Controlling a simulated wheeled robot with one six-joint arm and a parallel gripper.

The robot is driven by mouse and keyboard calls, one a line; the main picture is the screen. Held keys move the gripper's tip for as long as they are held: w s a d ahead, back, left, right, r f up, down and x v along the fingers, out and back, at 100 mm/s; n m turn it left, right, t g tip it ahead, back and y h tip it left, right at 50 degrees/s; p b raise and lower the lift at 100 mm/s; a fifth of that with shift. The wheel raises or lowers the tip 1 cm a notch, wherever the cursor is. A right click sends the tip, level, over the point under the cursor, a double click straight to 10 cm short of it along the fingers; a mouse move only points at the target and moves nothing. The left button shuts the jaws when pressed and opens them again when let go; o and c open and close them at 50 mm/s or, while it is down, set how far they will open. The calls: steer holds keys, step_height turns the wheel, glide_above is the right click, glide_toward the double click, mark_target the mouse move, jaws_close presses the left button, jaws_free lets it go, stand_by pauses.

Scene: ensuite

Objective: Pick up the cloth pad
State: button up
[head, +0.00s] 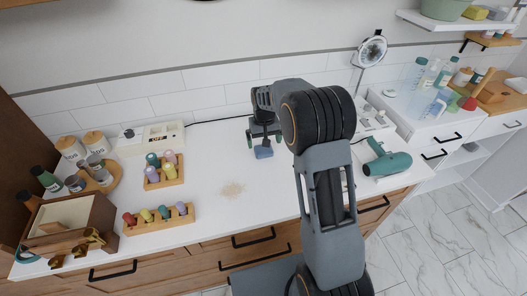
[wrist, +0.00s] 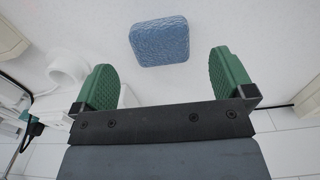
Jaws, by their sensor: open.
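The cloth pad (wrist: 160,41) is a blue, rounded square block with a textured surface. In the wrist view it lies on the white counter, ahead of my gripper and roughly centred between the green fingertips. In the head view the pad (head: 263,152) shows just below my gripper (head: 264,138), partly covered by it. My gripper (wrist: 166,72) is open in the wrist view, with its two green fingers wide apart and nothing between them. I cannot tell the exact height of the fingers above the counter.
A beige patch of crumbs or powder (head: 232,189) lies on the counter left of my arm. Two wooden racks of coloured bottles (head: 158,217) stand further left. A teal hairdryer (head: 387,162) lies to the right, near a round mirror (head: 373,50). The counter around the pad is mostly clear.

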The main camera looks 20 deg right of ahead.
mark_target(264, 150)
steer(key=shift+s+f+p, duration=0.15)
steer(key=shift+f+p, duration=0.35)
steer(key=shift+f, duration=2.45)
steer(key=shift+c, duration=0.3)
steer(key=c, duration=0.9)
steer(key=shift+o, duration=0.2)
steer(key=shift+r, duration=0.1)
steer(key=shift+r, duration=0.5)
steer(key=s+d+r+b, duration=0.3)
steer(key=s+d+r, duration=0.4)
steer(key=d+r, duration=0.4)
steer(key=shift+s+d+r, duration=0.3)
steer(key=shift+s+r, duration=0.1)
steer(key=shift+r, duration=0.05)
